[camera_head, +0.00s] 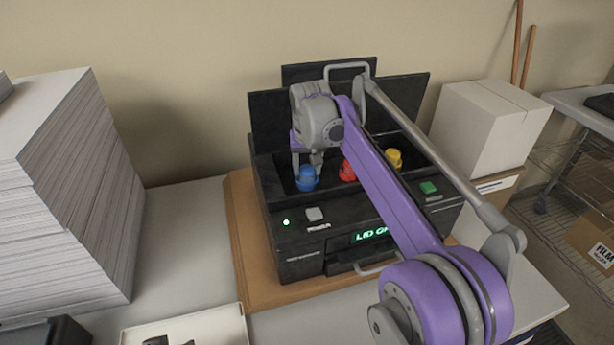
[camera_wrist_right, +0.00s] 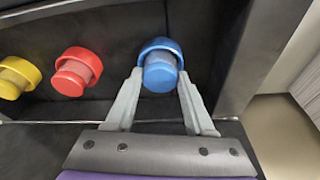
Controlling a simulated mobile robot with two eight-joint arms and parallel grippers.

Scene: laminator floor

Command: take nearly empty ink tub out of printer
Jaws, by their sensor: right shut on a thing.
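The black printer (camera_head: 302,237) stands with its lid up on a brown board. In its open bay sit a blue ink tub (camera_head: 306,179), a red ink tub (camera_head: 347,171) and a yellow ink tub (camera_head: 394,160) in a row. My right gripper (camera_head: 306,168) reaches down into the bay at the left end and is shut on the blue tub. In the right wrist view its two grey fingers (camera_wrist_right: 158,90) touch the blue tub (camera_wrist_right: 160,72) on both sides. The red tub (camera_wrist_right: 76,72) and yellow tub (camera_wrist_right: 17,77) stand apart to the left. My left gripper is out of view.
Tall paper stacks (camera_head: 55,190) stand at the left. A shallow white tray (camera_head: 190,330) lies at the front. A white box (camera_head: 486,125) stands behind right. The bay wall is close beside the blue tub. Bare tabletop shows left of the printer.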

